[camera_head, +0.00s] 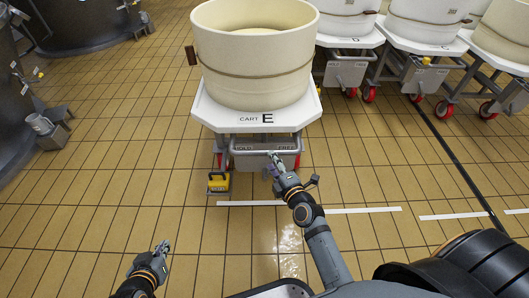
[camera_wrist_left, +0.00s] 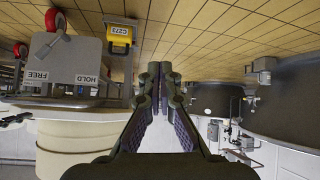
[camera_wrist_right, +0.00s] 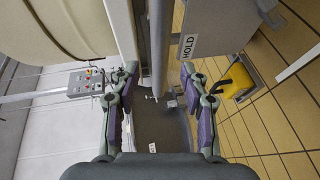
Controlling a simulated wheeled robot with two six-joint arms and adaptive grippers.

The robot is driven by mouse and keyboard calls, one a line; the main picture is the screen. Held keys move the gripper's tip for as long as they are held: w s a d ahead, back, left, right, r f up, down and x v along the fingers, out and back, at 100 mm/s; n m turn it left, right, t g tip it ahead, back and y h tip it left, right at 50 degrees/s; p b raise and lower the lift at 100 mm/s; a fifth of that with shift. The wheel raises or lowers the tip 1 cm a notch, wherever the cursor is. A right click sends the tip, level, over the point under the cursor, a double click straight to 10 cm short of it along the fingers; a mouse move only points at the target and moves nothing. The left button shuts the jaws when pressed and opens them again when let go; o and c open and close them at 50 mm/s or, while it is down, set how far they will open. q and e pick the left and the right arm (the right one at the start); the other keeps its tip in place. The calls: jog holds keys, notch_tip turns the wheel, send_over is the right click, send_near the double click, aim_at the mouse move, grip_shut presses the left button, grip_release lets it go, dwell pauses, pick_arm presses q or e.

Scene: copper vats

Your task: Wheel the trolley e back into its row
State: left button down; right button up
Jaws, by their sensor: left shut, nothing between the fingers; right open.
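Trolley e (camera_head: 255,119), a white cart marked "CART E" carrying a large cream vat (camera_head: 255,55), stands in the middle of the head view. Its front has a grey handle bar (camera_head: 265,151) and a plate reading HOLD and FREE. My right gripper (camera_head: 273,160) is open at that bar; in the right wrist view the bar (camera_wrist_right: 158,45) shows between its fingers (camera_wrist_right: 158,75), with no clear contact. My left gripper (camera_head: 164,247) is shut and empty, low at the left and apart from the trolley. The trolley also shows upside down in the left wrist view (camera_wrist_left: 60,97).
A yellow block (camera_head: 218,183) sits by the trolley's left front wheel. Several similar carts, including D (camera_head: 350,42), stand in a row at the right. Dark vats (camera_head: 75,25) stand at the left. White dashes (camera_head: 365,210) mark the tiled floor; the left floor is clear.

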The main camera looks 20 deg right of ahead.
pick_arm(q)
jog(key=shift+s+d+f+g, duration=0.1)
jog(key=shift+s+f+g, duration=0.5)
jog(key=shift+s+f, duration=0.35)
jog(key=shift+s+d+f+g, duration=0.1)
jog(key=shift+s+f+g, duration=0.6)
jog(key=shift+s, duration=0.45)
pick_arm(e)
jog(key=shift+x, duration=3.05)
grip_shut()
